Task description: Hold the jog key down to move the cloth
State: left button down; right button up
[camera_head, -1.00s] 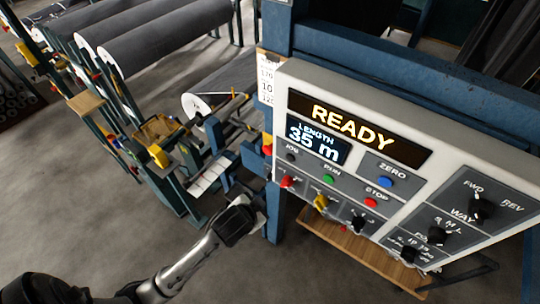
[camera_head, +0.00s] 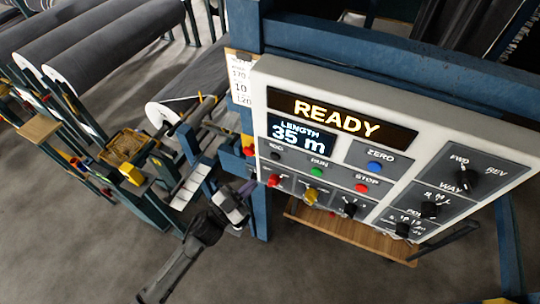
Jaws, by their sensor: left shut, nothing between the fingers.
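The control panel (camera_head: 450,130) shows READY and LENGTH 35 m on its displays. The jog key (camera_head: 275,156) is a small dark button under the JOG label, at the panel's lower left, beside the green RUN key (camera_head: 317,171) and red STOP key (camera_head: 361,187). My left gripper (camera_head: 248,190) is shut and empty, below and left of the jog key and apart from it. The cloth is grey; a roll of it (camera_head: 190,85) lies on the machine behind the panel's left side. My right gripper is not in view.
A blue post and beam (camera_head: 350,45) frame the panel. A wooden shelf (camera_head: 350,232) is underneath. More grey rolls (camera_head: 115,50) lie at upper left. Grey floor is open at the lower left.

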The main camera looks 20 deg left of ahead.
aim_at(275, 156)
pick_arm(q)
jog(key=h, duration=0.1)
jog(key=s+d+r+g+h, duration=0.1)
jog(key=h, duration=0.1)
jog(key=s+d+r+m+h, duration=0.1)
jog(key=shift+s, duration=0.25)
jog(key=w+b, duration=0.3)
jog(key=w, duration=0.5)
jog(key=shift+w+d, duration=0.3)
jog(key=shift+w, duration=0.1)
dwell(0.4)
dwell(0.8)
